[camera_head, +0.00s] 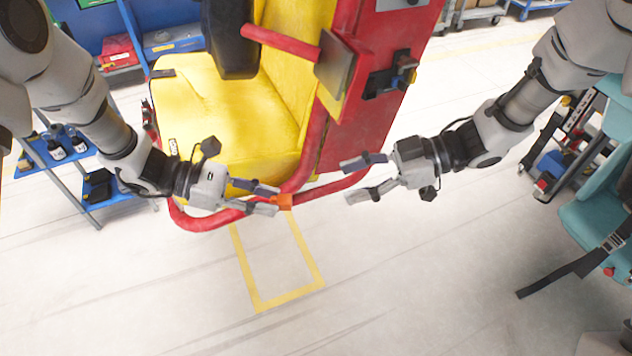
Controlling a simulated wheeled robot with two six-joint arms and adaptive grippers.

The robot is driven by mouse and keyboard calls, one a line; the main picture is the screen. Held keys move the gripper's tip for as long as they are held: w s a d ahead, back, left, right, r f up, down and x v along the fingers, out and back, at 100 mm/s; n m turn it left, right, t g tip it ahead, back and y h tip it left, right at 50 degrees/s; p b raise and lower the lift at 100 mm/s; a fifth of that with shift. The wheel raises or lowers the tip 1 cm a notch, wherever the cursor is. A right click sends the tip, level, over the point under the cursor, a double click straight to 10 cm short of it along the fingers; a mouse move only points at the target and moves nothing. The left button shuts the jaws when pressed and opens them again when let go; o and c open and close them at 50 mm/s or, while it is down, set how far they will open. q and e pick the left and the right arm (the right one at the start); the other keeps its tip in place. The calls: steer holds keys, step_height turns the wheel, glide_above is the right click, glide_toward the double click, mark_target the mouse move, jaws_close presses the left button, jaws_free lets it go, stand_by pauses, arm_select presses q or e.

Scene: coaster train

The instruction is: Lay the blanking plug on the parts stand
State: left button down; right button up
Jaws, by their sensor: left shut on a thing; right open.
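A small orange piece, which looks like the blanking plug (285,201), is at the fingertips of my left gripper (276,200). The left gripper is shut on it, in front of the red tube below the yellow seat. My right gripper (366,178) is open and empty, to the right of the plug, with its fingers pointing left. A blue stand with shelves (38,152) at the left edge may be the parts stand; bottles and a dark box are on it. My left arm hides part of it.
The yellow seat (225,115) with red tubes (200,220) and a red side panel (365,130) fills the centre. A teal seat with a strap (585,225) and a dark rack (570,140) are at the right. The floor in front is clear, with a yellow rectangle marked.

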mark_target(290, 197)
arm_select(q)
steer(key=w+d+f+m+g, duration=0.1)
steer(key=w+d+f+m+g+y, duration=0.1)
steer(key=w+d+f+m+g, duration=0.2)
steer(key=f+g, duration=0.1)
steer(key=shift+w+d+f+m, duration=0.15)
steer(key=shift+d+f+m, duration=0.05)
steer(key=shift+f+m, duration=0.1)
steer(key=shift+r+y, duration=0.1)
steer(key=shift+y, duration=0.2)
arm_select(e)
steer(key=s+d+f+m+t+h, duration=0.1)
steer(key=s+d+f+m+t, duration=0.25)
steer(key=f+m+t, duration=0.2)
steer(key=x, duration=1.1)
steer(key=shift+w+r+n, duration=0.2)
steer(key=shift+w+n, duration=0.15)
steer(key=shift+w, duration=0.05)
